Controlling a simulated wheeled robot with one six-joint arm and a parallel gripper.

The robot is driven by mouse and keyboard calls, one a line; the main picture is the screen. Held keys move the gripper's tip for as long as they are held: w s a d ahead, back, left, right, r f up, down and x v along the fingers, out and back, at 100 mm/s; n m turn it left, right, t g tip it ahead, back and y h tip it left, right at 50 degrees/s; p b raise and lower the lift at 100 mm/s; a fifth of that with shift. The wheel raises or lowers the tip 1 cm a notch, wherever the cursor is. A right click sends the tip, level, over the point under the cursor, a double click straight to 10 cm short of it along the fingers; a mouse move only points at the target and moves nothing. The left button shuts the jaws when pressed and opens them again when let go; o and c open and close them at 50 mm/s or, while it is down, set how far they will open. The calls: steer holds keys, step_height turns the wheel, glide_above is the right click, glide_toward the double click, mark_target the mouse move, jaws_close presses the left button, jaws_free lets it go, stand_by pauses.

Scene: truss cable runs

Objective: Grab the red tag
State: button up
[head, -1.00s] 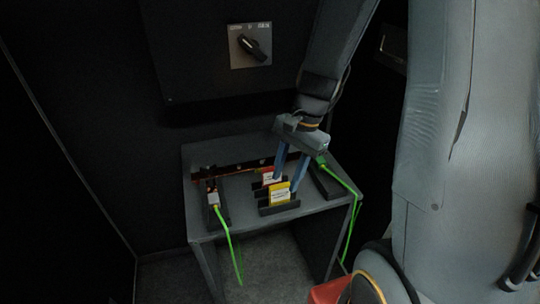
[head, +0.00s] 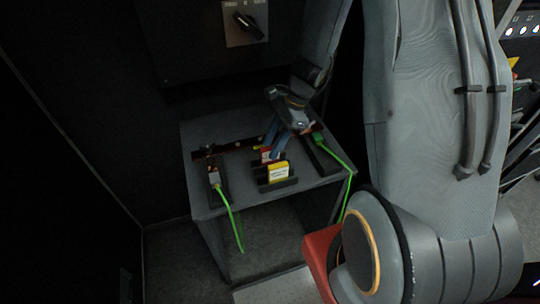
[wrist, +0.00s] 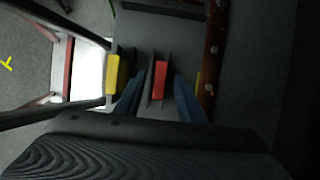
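The red tag (head: 266,154) stands in a dark holder on the grey table, just behind the yellow tag (head: 278,172). In the wrist view the red tag (wrist: 160,80) lies between my two blue fingers, with a gap on each side. The yellow tag (wrist: 112,75) is outside the left finger. My gripper (head: 273,146) points down over the red tag from above and is open. The fingers hide part of the red tag in the head view.
The grey table (head: 205,140) has a green cable (head: 231,225) hanging at its left and another green cable (head: 338,158) at its right, each from a dark block. A wall panel with a rotary switch (head: 246,22) is behind.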

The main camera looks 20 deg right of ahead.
steer(key=shift+x, duration=1)
steer(key=shift+a, duration=0.1)
jaws_close()
steer(key=shift+r, duration=0.2)
